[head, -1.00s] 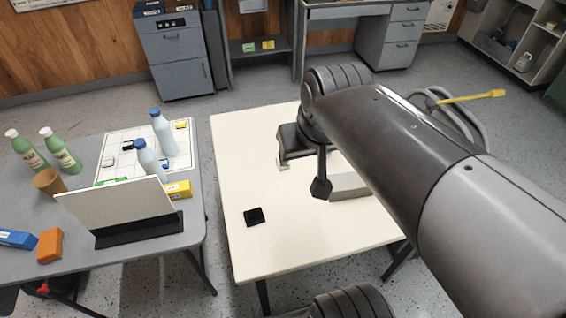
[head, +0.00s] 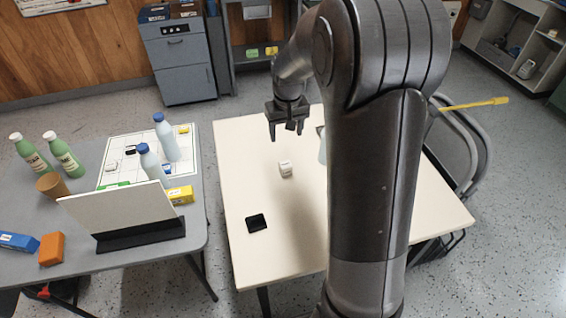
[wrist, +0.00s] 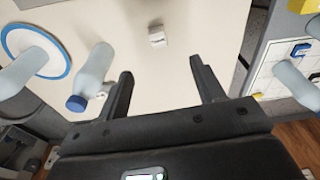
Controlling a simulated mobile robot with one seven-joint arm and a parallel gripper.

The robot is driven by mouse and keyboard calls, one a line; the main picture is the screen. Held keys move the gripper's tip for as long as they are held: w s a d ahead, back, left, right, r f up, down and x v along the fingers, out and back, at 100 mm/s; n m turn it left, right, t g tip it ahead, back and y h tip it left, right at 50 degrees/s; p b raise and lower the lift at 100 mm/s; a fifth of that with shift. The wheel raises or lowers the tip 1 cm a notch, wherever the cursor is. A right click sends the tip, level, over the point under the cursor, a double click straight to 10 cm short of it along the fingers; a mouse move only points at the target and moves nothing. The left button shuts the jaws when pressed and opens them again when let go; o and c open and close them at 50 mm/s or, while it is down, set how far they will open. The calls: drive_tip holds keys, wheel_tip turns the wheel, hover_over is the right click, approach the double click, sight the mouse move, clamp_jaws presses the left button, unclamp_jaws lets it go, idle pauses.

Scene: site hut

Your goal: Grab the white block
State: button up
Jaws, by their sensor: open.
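The small white block (head: 285,168) sits on the cream table (head: 245,190), left of my arm in the head view. It also shows in the wrist view (wrist: 158,35), beyond the fingertips and between their lines. My gripper (head: 286,132) is open and empty, above the table and behind the block in the head view. Its two dark fingers (wrist: 160,75) are spread apart in the wrist view, not touching the block.
A pale bottle with a blue cap (wrist: 93,78) stands beside one finger in the wrist view, near a blue-rimmed plate (wrist: 62,62). A black square item (head: 256,223) lies on the table. The grey table (head: 150,258) at left holds bottles and boxes.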

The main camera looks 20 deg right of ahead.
drive_tip(key=g, duration=0.1)
hover_over(285, 164)
wheel_tip(285, 164, down, 9)
wheel_tip(285, 164, down, 5)
drive_tip(key=shift+r, duration=0.1)
drive_tip(key=shift+f, duration=3.2)
drive_tip(key=c, duration=1.1)
drive_tip(key=shift+r, duration=0.2)
